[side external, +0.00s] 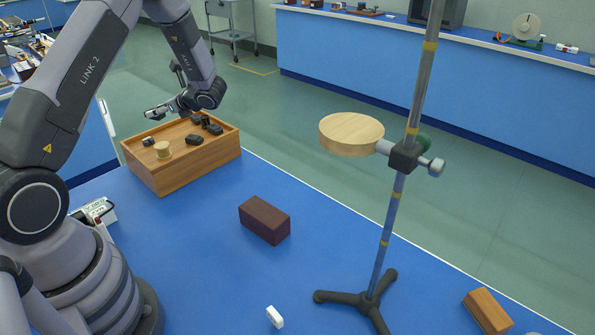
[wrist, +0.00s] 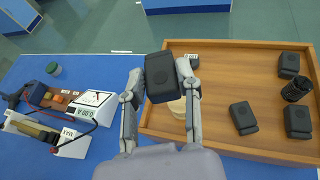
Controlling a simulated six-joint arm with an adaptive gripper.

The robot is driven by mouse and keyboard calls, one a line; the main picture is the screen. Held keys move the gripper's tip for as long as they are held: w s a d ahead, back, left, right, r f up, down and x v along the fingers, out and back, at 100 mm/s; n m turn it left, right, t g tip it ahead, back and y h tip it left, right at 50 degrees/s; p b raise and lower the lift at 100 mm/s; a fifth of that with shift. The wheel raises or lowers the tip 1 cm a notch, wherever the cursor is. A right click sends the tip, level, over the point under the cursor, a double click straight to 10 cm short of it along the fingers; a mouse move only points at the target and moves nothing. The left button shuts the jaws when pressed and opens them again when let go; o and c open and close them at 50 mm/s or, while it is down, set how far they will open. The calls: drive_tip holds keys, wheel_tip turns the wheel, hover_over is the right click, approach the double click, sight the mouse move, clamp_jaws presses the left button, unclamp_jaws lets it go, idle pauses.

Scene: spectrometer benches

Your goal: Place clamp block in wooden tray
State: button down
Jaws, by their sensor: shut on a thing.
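The wooden tray (side external: 192,170) stands at the far left of the blue bench. It fills the right of the wrist view (wrist: 235,52). My gripper (side external: 158,112) is above the tray's left part. In the wrist view my gripper (wrist: 161,82) is shut on a black block (wrist: 161,76) with rounded edges, held between its two grey fingers. The held block overlaps the tray's left edge in that view, and the gap below it cannot be judged. A pale round wooden piece (wrist: 178,108) in the tray is partly hidden behind the block and finger.
A brown box (side external: 264,220) and a stand with a round wooden plate (side external: 351,134) stand farther right on the bench.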

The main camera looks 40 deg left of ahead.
drive_tip(key=shift+w+a+f, duration=0.1)
drive_tip(key=shift+w+a, duration=0.15)
drive_tip(key=shift+a, duration=0.15)
drive_tip(key=w+a+f, duration=0.4)
drive_tip(key=w+a, duration=0.1)
drive_tip(key=w, duration=0.1)
hover_over(184, 135)
drive_tip(key=f, duration=0.4)
drive_tip(key=shift+s+d+f, duration=0.25)
drive_tip(key=shift+f, duration=0.1)
drive_tip(key=shift+w+a+f, duration=0.15)
drive_tip(key=shift+f, duration=0.8)
drive_tip(key=shift+w+a+f, duration=0.1)
drive_tip(key=shift+f, duration=0.85)
drive_tip(key=shift+f, duration=0.15)
drive_tip(key=c, duration=0.8)
unclamp_jaws()
